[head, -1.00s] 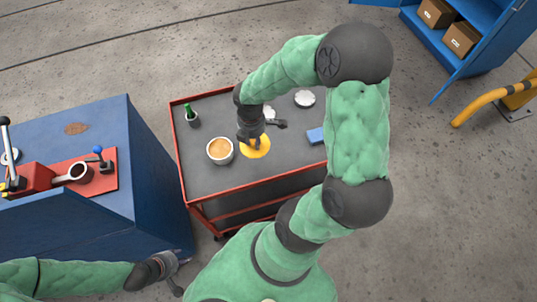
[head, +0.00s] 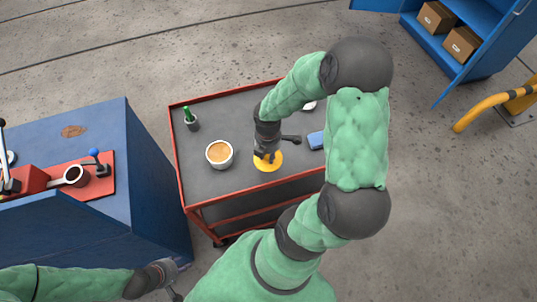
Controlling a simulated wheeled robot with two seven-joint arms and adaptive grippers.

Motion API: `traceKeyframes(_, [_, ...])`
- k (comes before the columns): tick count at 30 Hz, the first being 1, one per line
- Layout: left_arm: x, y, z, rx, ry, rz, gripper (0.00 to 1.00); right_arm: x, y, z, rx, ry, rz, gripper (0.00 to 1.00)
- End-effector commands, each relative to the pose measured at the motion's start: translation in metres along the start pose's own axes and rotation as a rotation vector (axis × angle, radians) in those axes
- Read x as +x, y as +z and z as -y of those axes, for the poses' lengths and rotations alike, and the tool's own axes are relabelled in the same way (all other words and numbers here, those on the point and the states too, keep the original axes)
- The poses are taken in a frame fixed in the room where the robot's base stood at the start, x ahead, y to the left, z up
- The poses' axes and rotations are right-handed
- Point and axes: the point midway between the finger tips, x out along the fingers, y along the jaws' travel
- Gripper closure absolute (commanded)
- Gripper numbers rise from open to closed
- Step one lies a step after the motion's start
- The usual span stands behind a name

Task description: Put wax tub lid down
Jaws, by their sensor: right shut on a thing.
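The wax tub (head: 219,154) is a white tub with tan wax showing, standing open on the cart top. The yellow lid (head: 268,164) is right of the tub, under my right gripper (head: 268,152). My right gripper points down and is shut on the lid; the fingers hide part of it. I cannot tell whether the lid touches the cart top. My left gripper (head: 174,278) is at the lower left, beside the blue bench and away from the cart; its fingers are too small to read.
The red-rimmed cart (head: 177,170) also carries a green bottle in a dark holder (head: 190,118), a blue block (head: 316,140) and a white item partly behind my arm (head: 309,106). A blue bench (head: 110,215) with a red fixture (head: 90,180) stands at left.

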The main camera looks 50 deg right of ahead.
Motion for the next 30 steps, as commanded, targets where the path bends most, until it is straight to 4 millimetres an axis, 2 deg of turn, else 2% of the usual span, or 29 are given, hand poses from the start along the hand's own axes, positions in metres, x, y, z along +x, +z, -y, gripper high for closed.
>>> traceKeyframes(3, [0.008, 0.0, 0.003, 0.0, 0.0, 0.0, 0.6, 0.023, 0.011, -0.015, 0.001, -0.004, -0.001, 0.9])
traceKeyframes(9, [0.014, 0.0, 0.005, 0.0, 0.0, 0.0, 0.6, 0.047, 0.022, -0.032, 0.0, -0.002, 0.0, 0.9])
traceKeyframes(17, [0.017, -0.001, 0.006, 0.0, 0.0, 0.0, 0.6, 0.059, 0.029, -0.041, 0.001, 0.0, 0.0, 0.91])
traceKeyframes(24, [0.029, -0.001, 0.01, 0.0, 0.0, 0.0, 0.6, 0.091, 0.03, -0.043, -0.001, -0.002, 0.0, 0.91])
traceKeyframes(30, [0.028, -0.001, 0.01, 0.0, 0.0, 0.0, 0.6, 0.091, 0.03, -0.044, 0.0, 0.0, 0.0, 0.91])
